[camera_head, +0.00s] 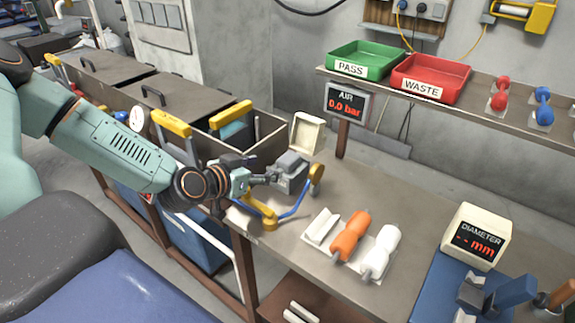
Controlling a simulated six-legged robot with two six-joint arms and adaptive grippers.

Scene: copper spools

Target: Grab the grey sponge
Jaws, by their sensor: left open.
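A grey block (291,166), which looks like the grey sponge, is on the workbench near its left end. I cannot make out its texture at this size. My left gripper (272,178) reaches in from the left, just left of the block. It is open, with its fingertips close to the block's left side. I cannot tell whether they touch it. My right gripper is not in view.
A cream box (307,132) stands behind the block. Orange (350,236) and white (379,252) spools rest to the right. Bare bench (425,215) lies beyond them.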

